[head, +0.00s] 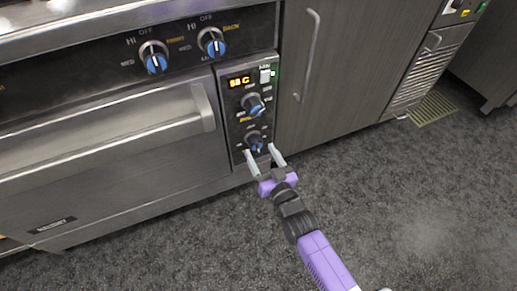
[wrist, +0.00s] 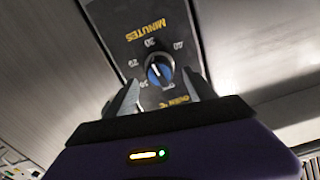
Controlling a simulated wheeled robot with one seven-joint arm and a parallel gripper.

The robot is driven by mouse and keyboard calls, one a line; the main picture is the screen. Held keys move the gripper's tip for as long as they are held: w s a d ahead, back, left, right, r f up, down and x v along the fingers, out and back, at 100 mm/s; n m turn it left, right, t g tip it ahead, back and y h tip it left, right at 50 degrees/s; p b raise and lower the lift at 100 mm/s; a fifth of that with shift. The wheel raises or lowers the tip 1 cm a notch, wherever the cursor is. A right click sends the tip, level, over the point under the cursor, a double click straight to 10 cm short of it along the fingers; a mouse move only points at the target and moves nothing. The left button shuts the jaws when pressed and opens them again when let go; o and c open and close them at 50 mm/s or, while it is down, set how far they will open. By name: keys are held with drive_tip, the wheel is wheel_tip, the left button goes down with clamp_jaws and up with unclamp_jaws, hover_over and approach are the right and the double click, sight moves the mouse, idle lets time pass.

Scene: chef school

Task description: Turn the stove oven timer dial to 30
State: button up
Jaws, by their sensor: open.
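The oven timer dial is the lower blue-and-black knob (head: 255,144) on the narrow control panel (head: 238,135). My gripper (head: 260,152) is open in front of the dial, one finger on each side. The wrist view also shows the open gripper (wrist: 163,88) with the dial between its fingers; contact cannot be told.
Another blue knob (head: 253,105) is just above, under an orange display (head: 239,81) reading about 58 C. Two burner knobs (head: 211,42) (head: 154,57) are up and left. The oven door handle (head: 203,107) is left, a grey cabinet (head: 345,75) right. Floor in front is clear.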

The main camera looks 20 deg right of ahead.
drive_tip(key=shift+w+b, duration=0.35)
drive_tip(key=shift+w, duration=1.1)
drive_tip(key=c, duration=1.4)
drive_tip(key=shift+o, duration=0.2)
drive_tip(key=shift+m, duration=0.7)
drive_tip(key=o, duration=1.4)
drive_tip(key=shift+c, duration=0.2)
drive_tip(key=s+p, duration=0.2)
drive_tip(key=s, duration=0.6)
